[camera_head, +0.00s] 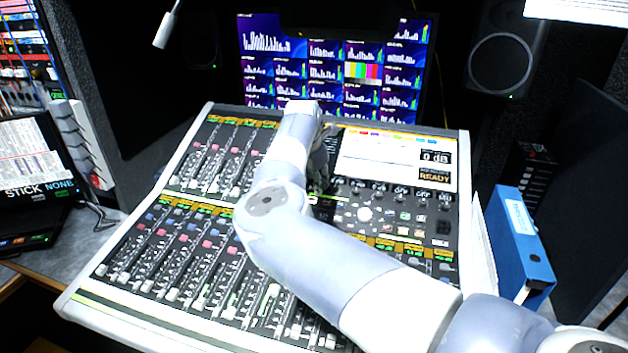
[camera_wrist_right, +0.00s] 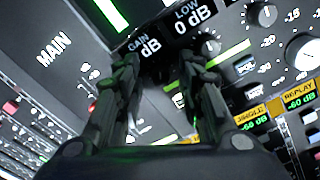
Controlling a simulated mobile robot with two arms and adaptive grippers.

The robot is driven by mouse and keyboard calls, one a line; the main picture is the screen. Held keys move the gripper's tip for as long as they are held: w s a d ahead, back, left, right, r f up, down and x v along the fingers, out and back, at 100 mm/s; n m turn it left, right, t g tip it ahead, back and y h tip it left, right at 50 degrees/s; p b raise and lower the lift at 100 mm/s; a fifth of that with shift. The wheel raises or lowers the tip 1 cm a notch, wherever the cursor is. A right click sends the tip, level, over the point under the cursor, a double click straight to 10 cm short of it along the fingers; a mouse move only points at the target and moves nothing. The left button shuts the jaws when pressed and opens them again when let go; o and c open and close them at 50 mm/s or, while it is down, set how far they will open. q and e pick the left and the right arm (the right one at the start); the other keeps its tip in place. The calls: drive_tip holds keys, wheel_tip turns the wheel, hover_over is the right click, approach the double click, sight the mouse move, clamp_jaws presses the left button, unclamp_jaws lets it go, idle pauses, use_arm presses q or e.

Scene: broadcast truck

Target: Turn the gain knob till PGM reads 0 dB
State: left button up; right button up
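The mixing console (camera_head: 85,297) fills the middle of the head view. Its white screen (camera_head: 385,155) carries a dark readout (camera_head: 436,157) that shows "0 dB", with a "READY" box below it. My right gripper (camera_head: 322,165) is over the console left of this screen, partly behind my own arm. In the right wrist view its fingers (camera_wrist_right: 160,65) are spread around a dark spot just below the GAIN label (camera_wrist_right: 138,42). The gain knob there is mostly hidden, so contact is unclear. The GAIN value shows "dB"; its number is covered. My left gripper is out of view.
A LOW knob (camera_wrist_right: 208,45) sits close beside the right fingertips, with other knobs farther right. Fader rows (camera_head: 190,255) cover the console's left and front. A blue binder (camera_head: 520,240) stands at the right, and monitors (camera_head: 330,65) stand behind.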

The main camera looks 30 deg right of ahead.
drive_tip(key=v, duration=1.2)
idle(0.4)
